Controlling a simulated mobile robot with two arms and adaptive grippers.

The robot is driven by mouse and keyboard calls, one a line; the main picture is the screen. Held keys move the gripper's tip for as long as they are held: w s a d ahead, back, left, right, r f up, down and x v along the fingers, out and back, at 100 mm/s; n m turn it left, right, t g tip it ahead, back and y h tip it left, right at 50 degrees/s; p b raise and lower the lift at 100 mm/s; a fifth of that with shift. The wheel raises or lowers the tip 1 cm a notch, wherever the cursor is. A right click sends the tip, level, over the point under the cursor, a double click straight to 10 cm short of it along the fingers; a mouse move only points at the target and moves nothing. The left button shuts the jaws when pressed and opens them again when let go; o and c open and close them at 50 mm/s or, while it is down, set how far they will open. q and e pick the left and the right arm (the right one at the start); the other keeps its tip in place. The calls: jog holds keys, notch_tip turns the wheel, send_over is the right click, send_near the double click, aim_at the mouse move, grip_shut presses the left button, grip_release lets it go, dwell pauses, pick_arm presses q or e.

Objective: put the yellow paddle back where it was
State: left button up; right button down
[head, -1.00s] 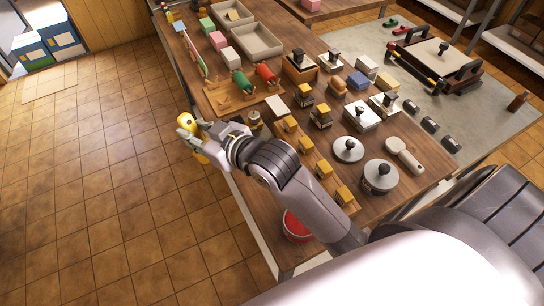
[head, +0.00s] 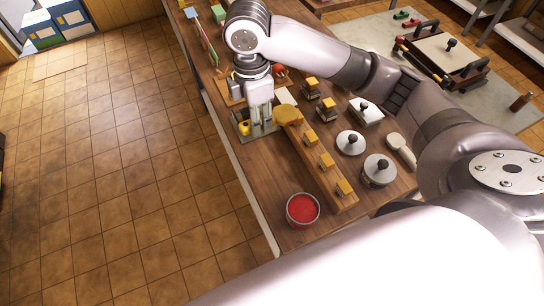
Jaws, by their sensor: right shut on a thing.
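My right gripper (head: 260,124) points down at the left edge of the wooden bench. It is shut, with the bright yellow paddle (head: 244,128) showing small at its left fingertips. The gripper hides much of the paddle and its contact with what lies below. A grey metal plate shows around the fingertips; I cannot tell whether the paddle touches it. A round tan-yellow disc (head: 288,114) shows just right of the gripper, at the far end of the wooden strip; I cannot tell whether it belongs to the paddle. My left gripper is not in view.
The wooden strip (head: 318,176) bears several yellow blocks. A red-filled cup (head: 302,210) stands near the bench's front. Two round silver lidded pieces (head: 380,170) stand right of the strip. Tiled floor (head: 120,190) lies open at left.

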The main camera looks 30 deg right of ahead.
jog(key=shift+s+d+f, duration=0.1)
jog(key=shift+s+d, duration=0.05)
jog(key=shift+d, duration=0.25)
jog(key=p, duration=0.2)
send_over(264, 168)
notch_tip(264, 168, down, 15)
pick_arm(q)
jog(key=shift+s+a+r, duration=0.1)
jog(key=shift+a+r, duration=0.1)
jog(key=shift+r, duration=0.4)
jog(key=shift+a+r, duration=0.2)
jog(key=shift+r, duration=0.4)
pick_arm(e)
jog(key=shift+f, duration=2.15)
jog(key=c, duration=1.4)
grip_release()
jog(key=shift+o, duration=0.3)
pick_arm(q)
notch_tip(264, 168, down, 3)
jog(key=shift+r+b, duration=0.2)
jog(key=shift+b, duration=0.9)
pick_arm(e)
notch_tip(264, 168, up, 12)
jog(key=shift+a, duration=0.3)
